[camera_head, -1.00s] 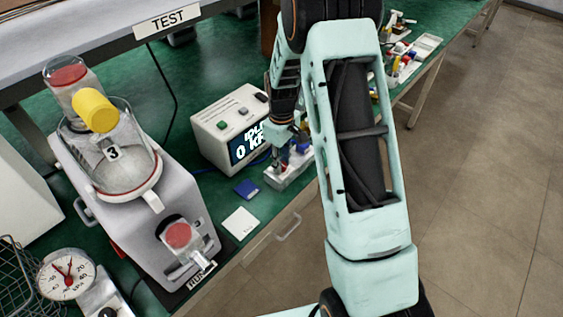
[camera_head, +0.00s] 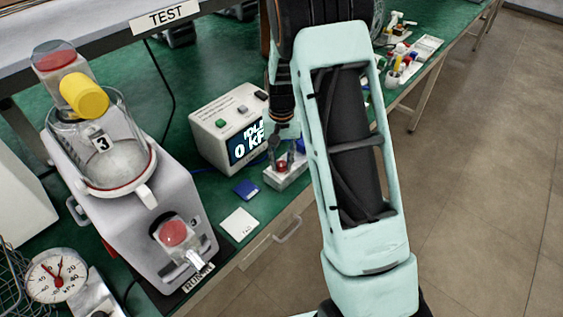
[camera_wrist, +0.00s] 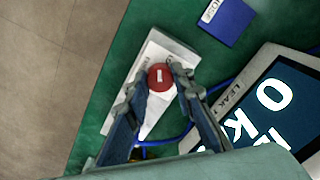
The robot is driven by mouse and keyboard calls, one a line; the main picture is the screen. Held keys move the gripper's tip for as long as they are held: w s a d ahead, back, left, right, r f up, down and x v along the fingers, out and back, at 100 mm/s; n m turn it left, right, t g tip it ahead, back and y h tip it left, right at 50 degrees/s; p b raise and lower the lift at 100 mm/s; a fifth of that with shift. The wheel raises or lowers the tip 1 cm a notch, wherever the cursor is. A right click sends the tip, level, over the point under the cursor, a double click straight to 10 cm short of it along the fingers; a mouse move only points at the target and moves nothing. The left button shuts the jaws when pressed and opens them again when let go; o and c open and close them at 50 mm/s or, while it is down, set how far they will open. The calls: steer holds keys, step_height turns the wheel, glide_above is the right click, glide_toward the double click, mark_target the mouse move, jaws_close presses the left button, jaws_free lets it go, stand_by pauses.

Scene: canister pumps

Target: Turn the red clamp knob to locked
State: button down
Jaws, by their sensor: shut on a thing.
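The red clamp knob (camera_head: 282,167) sits on top of a small pale block (camera_head: 285,182) on the green bench. In the wrist view the knob (camera_wrist: 159,77) is round, with a short white mark on top. The pale block (camera_wrist: 150,55) lies slantwise beneath it; its lettering is partly hidden and too small to read. My gripper (camera_wrist: 160,72) comes from above, with one fingertip on each side of the knob, shut on it. In the head view my gripper (camera_head: 282,158) stands over the block, partly hidden by my arm.
A leak tester (camera_head: 228,128) with a lit display stands just behind the block. A blue square (camera_head: 246,189) and a white card (camera_head: 239,225) lie to its left. The large pump (camera_head: 150,215) is further left. Several small items (camera_head: 408,58) lie at the far right.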

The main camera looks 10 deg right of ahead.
mark_target(282, 163)
steer(key=m, duration=0.6)
steer(key=shift+m, duration=0.3)
stand_by(0.4)
steer(key=c, duration=1.7)
jaws_free()
steer(key=shift+o, duration=0.2)
step_height(282, 163, up, 12)
steer(key=shift+r, duration=0.1)
